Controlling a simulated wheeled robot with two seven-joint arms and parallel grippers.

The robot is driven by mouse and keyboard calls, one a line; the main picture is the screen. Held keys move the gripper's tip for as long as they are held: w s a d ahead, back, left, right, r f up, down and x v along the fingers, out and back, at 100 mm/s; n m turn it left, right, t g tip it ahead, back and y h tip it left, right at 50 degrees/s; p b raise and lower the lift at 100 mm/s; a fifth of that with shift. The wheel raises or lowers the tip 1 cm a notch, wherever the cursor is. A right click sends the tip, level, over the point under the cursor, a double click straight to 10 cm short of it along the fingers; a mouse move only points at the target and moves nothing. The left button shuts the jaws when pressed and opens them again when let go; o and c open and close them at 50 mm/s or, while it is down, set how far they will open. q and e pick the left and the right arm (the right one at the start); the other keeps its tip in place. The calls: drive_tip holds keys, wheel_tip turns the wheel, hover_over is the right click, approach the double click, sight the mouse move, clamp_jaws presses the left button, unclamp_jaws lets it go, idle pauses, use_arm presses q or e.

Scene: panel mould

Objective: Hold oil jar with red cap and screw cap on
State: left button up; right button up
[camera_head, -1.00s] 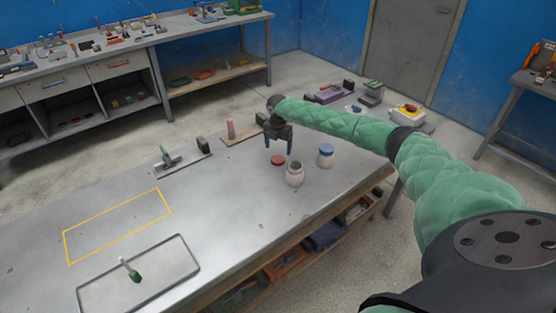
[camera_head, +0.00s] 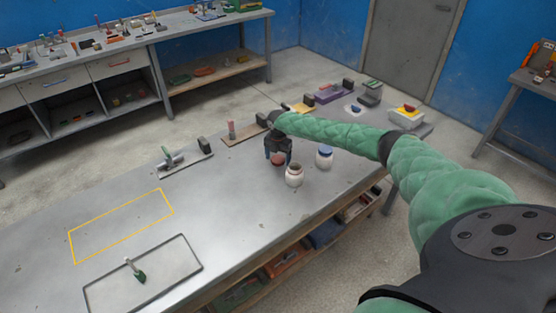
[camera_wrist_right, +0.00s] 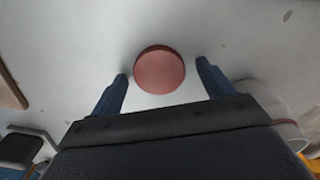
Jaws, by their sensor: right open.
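The red cap (camera_head: 277,159) lies on the metal table; in the right wrist view the red cap (camera_wrist_right: 159,70) sits between my fingers, with a gap on each side. My right gripper (camera_head: 278,160) is open and low over it; its blue fingers also show in the right wrist view (camera_wrist_right: 161,82). An open cream jar (camera_head: 294,177) stands upright just right of the gripper, its mouth uncovered. Another jar with a blue cap (camera_head: 324,157) stands behind and to the right of it. My left gripper is not in view.
A yellow rectangle (camera_head: 122,225) is marked on the table at left. A dark-framed tray (camera_head: 171,266) with a green-headed brush (camera_head: 137,272) lies in front. A trowel (camera_head: 170,160) and a brown board (camera_head: 245,133) lie behind. The table's middle is clear.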

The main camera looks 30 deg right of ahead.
sight(278, 159)
drive_tip(key=shift+c, duration=0.2)
drive_tip(key=c, duration=1.1)
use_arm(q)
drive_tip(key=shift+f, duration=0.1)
use_arm(e)
drive_tip(key=shift+r, duration=0.1)
